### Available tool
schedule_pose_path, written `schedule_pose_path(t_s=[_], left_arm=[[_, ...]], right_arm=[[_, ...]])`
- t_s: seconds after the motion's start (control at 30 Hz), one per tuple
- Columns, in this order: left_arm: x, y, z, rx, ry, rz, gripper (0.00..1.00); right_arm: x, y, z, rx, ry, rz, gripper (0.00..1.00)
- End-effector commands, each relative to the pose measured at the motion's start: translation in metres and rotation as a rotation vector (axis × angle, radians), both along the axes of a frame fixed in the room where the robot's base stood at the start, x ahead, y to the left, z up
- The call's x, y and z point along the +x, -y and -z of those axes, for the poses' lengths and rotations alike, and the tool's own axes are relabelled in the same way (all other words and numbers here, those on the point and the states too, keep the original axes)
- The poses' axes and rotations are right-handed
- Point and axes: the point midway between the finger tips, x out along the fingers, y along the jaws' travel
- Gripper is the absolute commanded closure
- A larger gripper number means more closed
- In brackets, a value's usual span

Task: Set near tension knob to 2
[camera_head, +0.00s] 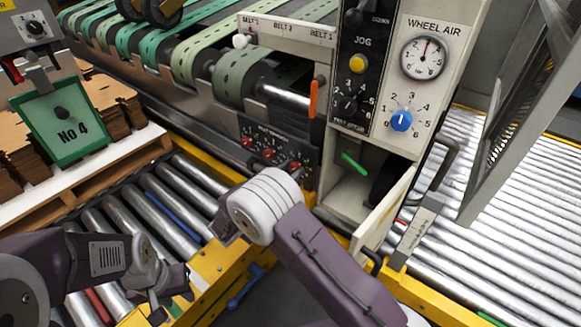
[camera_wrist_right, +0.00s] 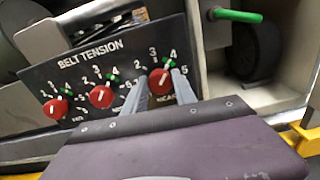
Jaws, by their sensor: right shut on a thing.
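The near tension knob (camera_wrist_right: 160,82) is the rightmost red knob on the black belt tension panel (camera_wrist_right: 95,64) in the right wrist view. Its light mark seems to point up and right, roughly toward 3 to 4; the exact setting is hard to read. My right gripper (camera_wrist_right: 159,78) is shut on this knob, one grey finger on each side. In the head view the panel (camera_head: 279,136) shows small behind my right arm, and the right fingers are hidden. My left gripper (camera_head: 166,297) is at the lower left, away from the panel; its fingers are unclear.
The middle knob (camera_wrist_right: 101,96) and far knob (camera_wrist_right: 55,108) sit close to the left. A green rod (camera_wrist_right: 236,16) juts out from the open compartment at the right. Rollers (camera_head: 150,215) and a yellow frame (camera_head: 225,275) lie below the panel.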

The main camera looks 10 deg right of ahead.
Motion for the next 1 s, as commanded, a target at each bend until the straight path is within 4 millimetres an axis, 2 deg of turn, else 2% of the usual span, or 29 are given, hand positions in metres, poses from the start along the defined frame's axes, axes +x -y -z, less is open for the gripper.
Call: schedule_pose_path(t_s=[0.03, 0.4, 0.7, 1.0], left_arm=[[0.000, 0.000, -0.015, 0.000, 0.000, 0.000, 0.64], [0.000, 0.000, -0.079, 0.000, 0.000, 0.000, 0.64], [0.000, 0.000, -0.112, 0.000, 0.000, 0.000, 0.64], [0.000, 0.000, -0.133, 0.000, 0.000, 0.000, 0.64]], right_arm=[[0.000, 0.000, -0.006, -0.017, -0.027, 0.001, 1.00], [0.000, 0.000, -0.007, -0.218, -0.286, 0.002, 1.00], [0.000, 0.000, -0.004, -0.392, -0.509, 0.001, 1.00], [0.000, 0.000, -0.002, -0.567, -0.733, 0.002, 1.00]])
